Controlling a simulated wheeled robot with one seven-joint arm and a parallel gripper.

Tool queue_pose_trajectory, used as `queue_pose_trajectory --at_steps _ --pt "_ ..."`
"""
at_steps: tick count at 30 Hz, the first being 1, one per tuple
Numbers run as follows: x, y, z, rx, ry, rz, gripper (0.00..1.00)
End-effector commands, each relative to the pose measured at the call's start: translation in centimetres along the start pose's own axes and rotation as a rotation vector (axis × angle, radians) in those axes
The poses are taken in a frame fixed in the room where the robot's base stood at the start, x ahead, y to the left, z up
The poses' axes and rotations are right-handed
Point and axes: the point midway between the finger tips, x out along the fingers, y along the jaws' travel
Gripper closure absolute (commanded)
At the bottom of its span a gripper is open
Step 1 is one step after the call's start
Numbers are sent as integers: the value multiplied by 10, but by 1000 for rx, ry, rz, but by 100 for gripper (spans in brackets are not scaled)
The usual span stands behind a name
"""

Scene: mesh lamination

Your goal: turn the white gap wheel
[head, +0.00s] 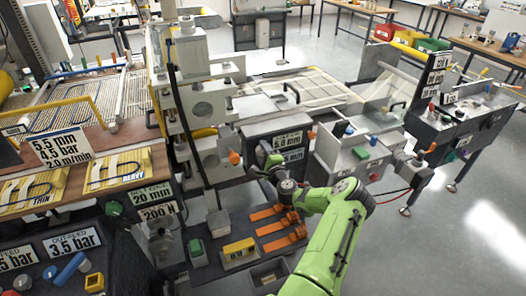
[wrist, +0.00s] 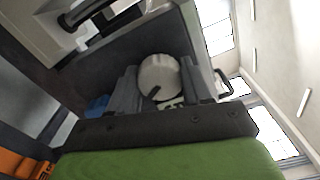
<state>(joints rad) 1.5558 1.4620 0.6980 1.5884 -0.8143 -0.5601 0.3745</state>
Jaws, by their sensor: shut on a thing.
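The white gap wheel (wrist: 158,74) is a round white knob with a small dark mark, seen close up in the wrist view. It sits between the two grey fingers of my gripper (wrist: 157,88), which are shut on it. In the head view my gripper (head: 262,170) is at the front of the machine, below a dark panel (head: 262,138) with white number plates. There the wheel is hidden or too small to make out. The upper plate (head: 288,140) seems to read 5.0 mm; the lower one is partly covered.
An orange knob (head: 234,158) is left of my gripper. A grey box unit (head: 350,150) stands to the right. Open floor lies further right.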

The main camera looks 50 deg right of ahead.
Motion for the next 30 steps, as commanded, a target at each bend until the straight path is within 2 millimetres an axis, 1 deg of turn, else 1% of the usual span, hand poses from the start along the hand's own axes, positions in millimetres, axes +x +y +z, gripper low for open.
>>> queue_pose_trajectory --at_steps 1,6,15,21,30 --pt "0 2 2 43 -3 8 82" --pt "0 2 2 185 -3 8 82" --pt "0 2 2 362 -2 7 82" --pt "0 2 1 419 -2 7 82" --pt "0 2 1 439 -2 7 82"
